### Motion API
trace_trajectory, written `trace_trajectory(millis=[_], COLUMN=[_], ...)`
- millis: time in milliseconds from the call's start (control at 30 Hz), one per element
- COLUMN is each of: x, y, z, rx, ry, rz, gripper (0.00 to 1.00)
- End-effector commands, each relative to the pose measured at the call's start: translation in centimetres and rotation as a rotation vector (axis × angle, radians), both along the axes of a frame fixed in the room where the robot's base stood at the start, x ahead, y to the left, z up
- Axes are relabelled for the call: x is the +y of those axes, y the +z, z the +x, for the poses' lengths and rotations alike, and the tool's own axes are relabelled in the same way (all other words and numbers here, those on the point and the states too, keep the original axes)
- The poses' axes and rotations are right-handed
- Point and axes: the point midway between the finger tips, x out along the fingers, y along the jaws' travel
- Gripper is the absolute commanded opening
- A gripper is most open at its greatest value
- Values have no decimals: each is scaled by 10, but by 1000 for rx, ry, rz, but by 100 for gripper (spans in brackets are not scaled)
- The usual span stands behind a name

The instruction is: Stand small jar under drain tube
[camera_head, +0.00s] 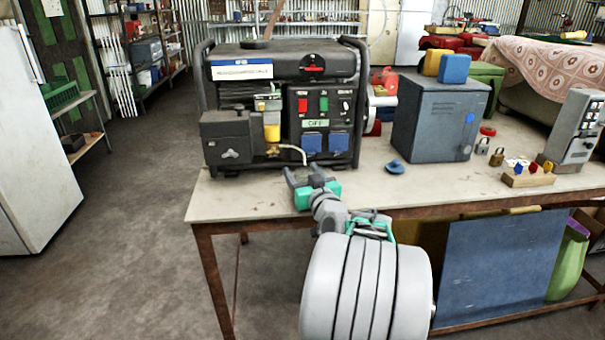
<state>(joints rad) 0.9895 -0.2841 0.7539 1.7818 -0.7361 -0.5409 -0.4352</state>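The drain tube (295,149) is a short pale hose. It curves out to the right from the lower front of the generator (283,95), below a yellow bowl (272,131), and its end hangs over the table. My gripper (303,170) is low over the front edge of the table, just below and in front of the tube's end. Its dark fingers look spread apart, and I see nothing held between them. I cannot make out a small jar anywhere; my gripper and arm hide part of the table edge.
The generator fills the left end of the table (235,201). To its right stand a grey metal cabinet (437,117), a blue knob-like piece (395,167), padlocks (497,157) and a wooden block with coloured pegs (528,179). Bare tabletop lies between the tube and the cabinet.

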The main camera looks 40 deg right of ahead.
Motion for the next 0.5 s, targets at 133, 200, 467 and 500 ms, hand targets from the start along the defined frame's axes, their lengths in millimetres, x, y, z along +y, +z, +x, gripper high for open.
trace_trajectory(millis=[133, 200, 467, 500], x=[0, 0, 0, 2], y=[0, 0, 5, 4], z=[0, 0, -2, -8], rx=[0, 0, 0, -1], ry=[0, 0, -1, -2], rz=[0, 0, 0, -1], gripper=[75, 75, 75, 75])
